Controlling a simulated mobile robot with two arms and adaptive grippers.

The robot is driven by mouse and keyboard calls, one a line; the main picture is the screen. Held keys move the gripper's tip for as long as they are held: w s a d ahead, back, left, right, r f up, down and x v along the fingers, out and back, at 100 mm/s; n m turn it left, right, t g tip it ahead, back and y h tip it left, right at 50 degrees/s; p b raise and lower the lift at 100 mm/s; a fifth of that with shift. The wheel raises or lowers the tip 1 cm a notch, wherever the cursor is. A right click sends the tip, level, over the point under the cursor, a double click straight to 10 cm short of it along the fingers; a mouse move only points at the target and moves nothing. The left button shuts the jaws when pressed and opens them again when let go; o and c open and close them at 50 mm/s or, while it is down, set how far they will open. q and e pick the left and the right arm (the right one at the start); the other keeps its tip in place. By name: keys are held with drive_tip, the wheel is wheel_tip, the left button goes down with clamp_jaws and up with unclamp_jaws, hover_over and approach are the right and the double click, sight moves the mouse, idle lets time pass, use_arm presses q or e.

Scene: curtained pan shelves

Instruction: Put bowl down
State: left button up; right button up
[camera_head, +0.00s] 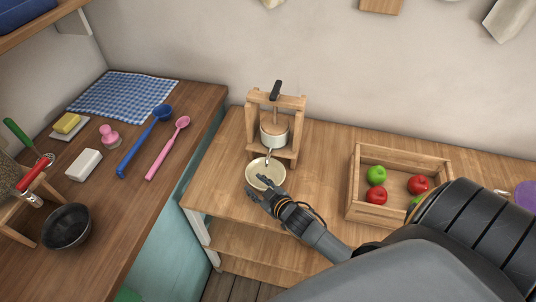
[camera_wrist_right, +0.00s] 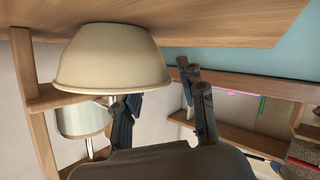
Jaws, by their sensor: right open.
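A cream bowl (camera_head: 268,168) stands upright on the wooden table (camera_head: 225,180), in front of the small wooden press (camera_head: 300,125) and below its spout. My right gripper (camera_head: 265,195) is open and empty at the near side of the bowl's rim. In the right wrist view, which is upside down, the bowl (camera_wrist_right: 110,65) rests on the tabletop (camera_wrist_right: 200,25). The open fingers of my right gripper (camera_wrist_right: 162,108) show close to it; I cannot tell whether one touches it. The bowl's inside looks empty in the head view. My left gripper is not in view.
A wooden crate (camera_head: 400,153) with red and green apples stands to the right. The left counter (camera_head: 150,190) holds a dark bowl (camera_head: 67,226), a blue ladle (camera_head: 145,140), a pink spoon (camera_head: 167,148) and a checked cloth (camera_head: 122,95). The table left of the bowl is clear.

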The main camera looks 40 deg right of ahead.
drive_tip(key=v, duration=1)
drive_tip(key=shift+w, duration=0.1)
clamp_jaws()
idle(1.2)
